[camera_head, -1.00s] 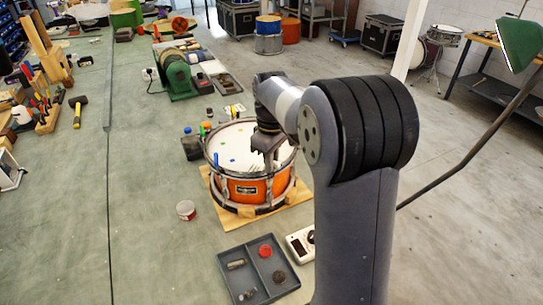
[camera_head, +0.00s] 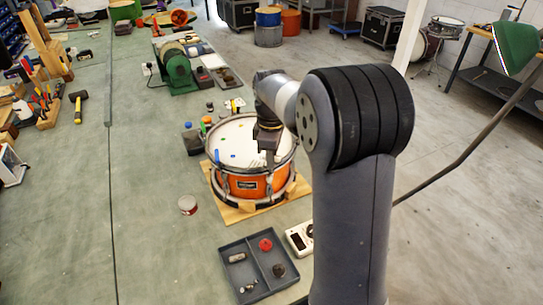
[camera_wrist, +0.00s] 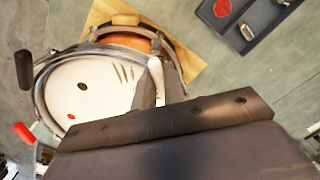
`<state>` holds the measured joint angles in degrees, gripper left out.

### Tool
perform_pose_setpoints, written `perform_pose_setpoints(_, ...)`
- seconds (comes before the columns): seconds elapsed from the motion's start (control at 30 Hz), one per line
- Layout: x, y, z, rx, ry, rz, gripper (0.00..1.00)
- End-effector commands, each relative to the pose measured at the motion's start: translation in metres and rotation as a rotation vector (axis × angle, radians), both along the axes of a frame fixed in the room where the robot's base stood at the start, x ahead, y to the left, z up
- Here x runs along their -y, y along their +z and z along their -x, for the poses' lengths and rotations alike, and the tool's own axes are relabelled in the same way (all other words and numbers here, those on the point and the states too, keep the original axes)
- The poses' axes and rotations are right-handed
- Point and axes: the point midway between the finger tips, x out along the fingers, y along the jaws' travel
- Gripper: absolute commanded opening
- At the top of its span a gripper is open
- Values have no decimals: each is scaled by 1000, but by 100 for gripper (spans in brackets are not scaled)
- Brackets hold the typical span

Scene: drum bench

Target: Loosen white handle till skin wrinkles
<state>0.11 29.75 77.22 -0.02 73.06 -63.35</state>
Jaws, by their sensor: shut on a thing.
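The orange drum (camera_head: 250,186) with a white skin (camera_head: 232,140) stands on a wooden board. My gripper (camera_head: 268,160) is over its right part, and the arm hides the handle there. In the wrist view the white handle (camera_wrist: 155,73) stands at the drum's rim, between the fingers of my gripper (camera_wrist: 160,88), which is shut on it. Several short dark lines like wrinkles (camera_wrist: 123,73) show on the skin (camera_wrist: 95,95) beside the handle. A black handle (camera_wrist: 23,70) and a red handle (camera_wrist: 22,132) stand at the rim's far left.
A grey divided tray (camera_head: 238,278) with red and dark small parts lies in front of the drum. A white device (camera_head: 299,238) is beside it and a small round tin (camera_head: 187,205) is left of the drum.

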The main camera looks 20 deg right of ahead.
Motion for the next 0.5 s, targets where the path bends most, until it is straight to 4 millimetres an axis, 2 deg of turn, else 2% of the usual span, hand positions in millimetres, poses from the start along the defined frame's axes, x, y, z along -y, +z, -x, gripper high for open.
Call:
perform_pose_setpoints(0.17,0,1,-1,4,-1,-1,0)
perform_pose_setpoints(0.2,0,1,-1,4,-1,-1,12)
perform_pose_setpoints(0.43,0,0,0,2,-2,-1,30)
perform_pose_setpoints(0.5,0,0,0,1,-2,0,33)
